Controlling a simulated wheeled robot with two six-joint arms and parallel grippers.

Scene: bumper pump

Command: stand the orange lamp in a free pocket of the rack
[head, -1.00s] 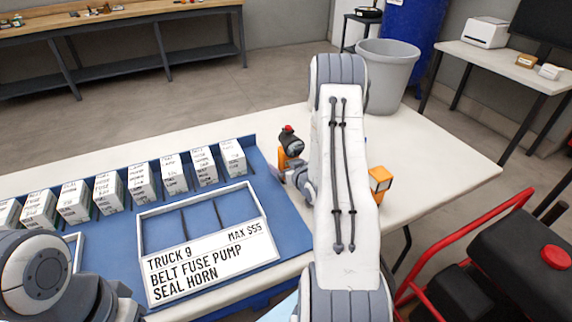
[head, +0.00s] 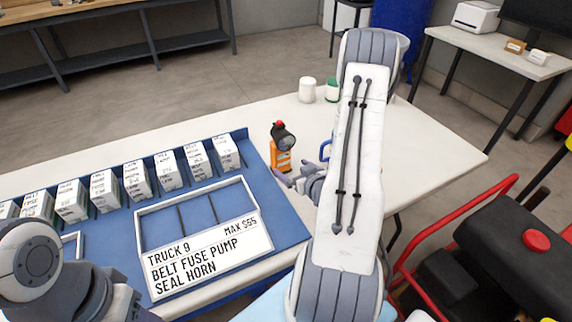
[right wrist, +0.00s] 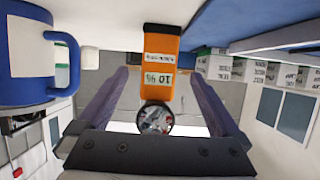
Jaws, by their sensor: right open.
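The orange lamp (head: 281,157) has a dark head with a red top and stands upright on the white table, just right of the blue mat. In the right wrist view the lamp (right wrist: 161,65) appears upside down, between the spread fingers. My right gripper (head: 296,178) is open close to the lamp; it also shows in the right wrist view (right wrist: 155,100). The white-framed rack (head: 140,232) lies on the mat behind its TRUCK 9 sign, with three pockets that look empty. My left arm enters at bottom left; its gripper is out of frame.
A row of white labelled boxes (head: 134,181) stands along the mat's back edge. A blue and white mug (right wrist: 30,60) is close to the gripper. Two small bottles (head: 307,90) stand at the table's far side. A red-framed cart (head: 450,225) is at right.

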